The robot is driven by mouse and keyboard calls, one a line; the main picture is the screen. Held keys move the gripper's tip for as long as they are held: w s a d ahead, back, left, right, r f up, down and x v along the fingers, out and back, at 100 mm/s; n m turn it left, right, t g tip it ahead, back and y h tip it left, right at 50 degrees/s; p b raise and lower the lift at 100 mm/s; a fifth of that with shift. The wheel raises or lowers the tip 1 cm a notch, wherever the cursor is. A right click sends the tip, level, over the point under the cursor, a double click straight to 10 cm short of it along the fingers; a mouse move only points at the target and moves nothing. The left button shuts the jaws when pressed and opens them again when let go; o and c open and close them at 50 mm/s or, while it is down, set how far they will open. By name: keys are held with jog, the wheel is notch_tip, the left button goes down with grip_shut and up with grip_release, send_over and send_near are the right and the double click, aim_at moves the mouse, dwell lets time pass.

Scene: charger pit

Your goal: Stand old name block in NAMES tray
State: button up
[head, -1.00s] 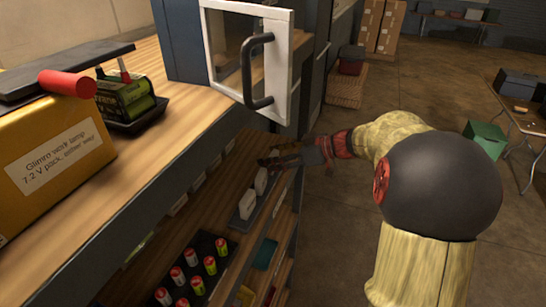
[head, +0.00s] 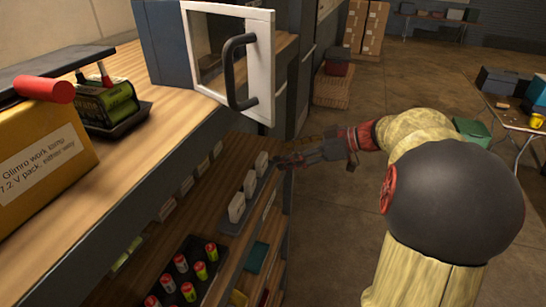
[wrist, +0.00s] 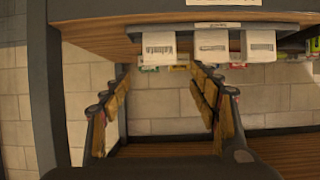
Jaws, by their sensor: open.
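Three white blocks stand in a row in the dark NAMES tray (head: 231,226) on the lower shelf. The farthest block (head: 262,163) is the one nearest my gripper (head: 283,160). In the wrist view, the blocks and tray (wrist: 285,27) appear upside down. The leftmost block (wrist: 158,45) has dark lettering, too small to read surely. It is in line with the gap between the fingers of my gripper (wrist: 163,82). My gripper is open and empty, apart from the blocks, just off the shelf edge.
A rack of red and green batteries (head: 181,264) stands nearer on the same shelf. Above, an open cabinet door (head: 228,62) with a dark handle juts over the edge.

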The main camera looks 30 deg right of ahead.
jog(key=s+a+g, duration=0.1)
jog(key=s+a, duration=0.1)
jog(key=a, duration=0.3)
jog(key=s+a+f+m+g+h, duration=0.1)
jog(key=s+a+g, duration=0.1)
jog(key=s+a, duration=0.1)
jog(key=s+a+m+g, duration=0.1)
jog(key=s+a, duration=0.1)
jog(key=a, duration=0.4)
jog(key=shift+s+a+f+g+h, duration=0.2)
jog(key=shift+a+f+g+h, duration=0.1)
jog(key=shift+a, duration=0.05)
jog(key=s+a+f+m+h, duration=0.1)
jog(key=s+a+m+h, duration=0.1)
jog(key=s, duration=0.5)
jog(key=s+a+f+m+h, duration=0.2)
jog(key=s+a+m+h, duration=0.1)
jog(key=s+a+h, duration=0.1)
jog(key=shift+s+a+f+m, duration=0.15)
jog(key=shift+s+a+m, duration=0.25)
jog(key=shift+s, duration=0.95)
jog(key=shift+a, duration=0.1)
